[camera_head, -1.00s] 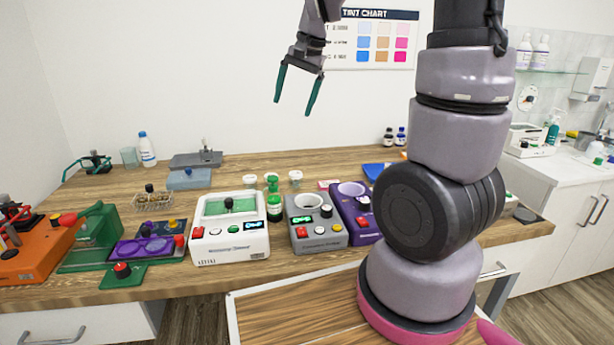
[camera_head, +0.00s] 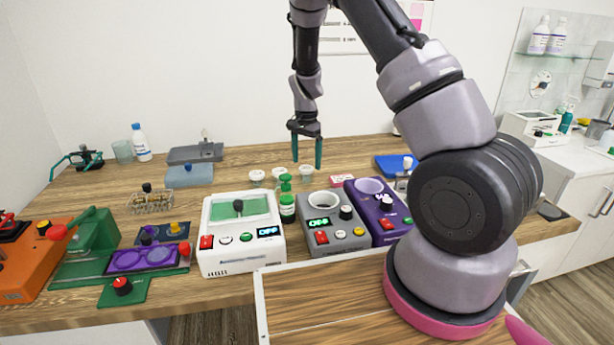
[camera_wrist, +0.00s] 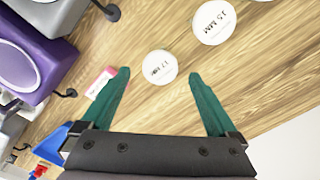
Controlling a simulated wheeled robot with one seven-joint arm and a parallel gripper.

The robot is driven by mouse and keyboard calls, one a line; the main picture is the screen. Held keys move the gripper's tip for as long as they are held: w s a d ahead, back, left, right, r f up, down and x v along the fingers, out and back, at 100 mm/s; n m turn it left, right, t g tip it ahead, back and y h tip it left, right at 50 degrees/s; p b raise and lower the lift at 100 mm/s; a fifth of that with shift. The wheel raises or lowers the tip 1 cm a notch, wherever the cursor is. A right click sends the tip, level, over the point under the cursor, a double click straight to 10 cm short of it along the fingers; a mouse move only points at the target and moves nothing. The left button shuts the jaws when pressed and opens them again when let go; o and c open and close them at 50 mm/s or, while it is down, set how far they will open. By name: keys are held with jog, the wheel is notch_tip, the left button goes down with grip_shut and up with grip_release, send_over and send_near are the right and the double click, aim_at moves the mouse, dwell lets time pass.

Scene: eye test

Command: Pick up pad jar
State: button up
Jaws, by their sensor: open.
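Several small white jars stand in a row on the wooden bench; which one is the pad jar I cannot tell for sure. The right jar (camera_head: 306,174) is just below my fingertips in the head view. Its white lid (camera_wrist: 159,65), with a small dark marking, shows between the fingertips in the wrist view. The middle jar (camera_head: 278,173) has a larger lid (camera_wrist: 213,22), seemingly marked "3.5 MM". The left jar (camera_head: 257,177) stands beside it. My gripper (camera_head: 307,165), with green fingers, is open and empty, pointing down; it also shows in the wrist view (camera_wrist: 160,74).
A green bottle (camera_head: 287,202) stands in front of the jars. A white device (camera_head: 240,260), a grey device (camera_head: 336,243) and a purple device (camera_head: 378,232) line the front. A small red-and-white box (camera_head: 342,180) lies right of the jars. Bench behind the jars is clear.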

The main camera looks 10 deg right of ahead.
aim_at(306, 168)
jog(key=shift+a+f, duration=0.1)
jog(key=shift+f, duration=3)
jog(key=shift+r, duration=0.1)
jog(key=c, duration=1.4)
